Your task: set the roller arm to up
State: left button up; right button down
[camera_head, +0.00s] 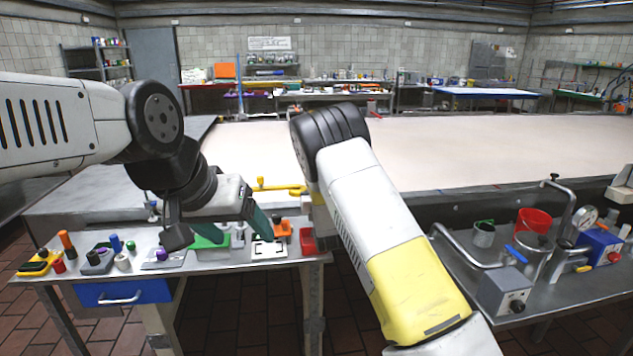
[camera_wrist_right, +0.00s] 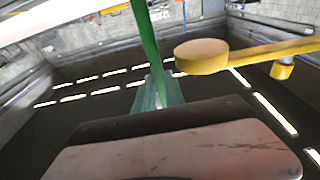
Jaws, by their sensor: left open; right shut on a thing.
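The roller arm (camera_head: 280,188) is a yellow lever with an upright knob, lying about level along the near edge of the large pale bed. In the right wrist view the yellow arm (camera_wrist_right: 205,56) shows its round end close to my right fingers, with a yellow knob (camera_wrist_right: 282,70) farther right. My right gripper (camera_wrist_right: 156,92) is shut on a narrow green strip (camera_wrist_right: 147,35) that rises from between its teal fingers. I cannot tell whether it touches the arm. My left gripper (camera_head: 238,234) is open above the small left table. My right gripper is hidden in the head view.
The left table (camera_head: 190,268) holds several small coloured parts and a red bin (camera_head: 307,241). The right table (camera_head: 555,290) carries a red cup (camera_head: 534,220), a gauge (camera_head: 587,216) and bent pipes. The pale bed (camera_head: 450,150) is clear.

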dwell(0.3)
jog(key=c, duration=1.4)
grip_release()
jog(key=shift+f, duration=0.1)
jog(key=s+r, duration=0.2)
jog(key=s, duration=0.6)
jog(key=s+r, duration=0.3)
jog(key=s, duration=0.5)
jog(key=shift+d, duration=0.4)
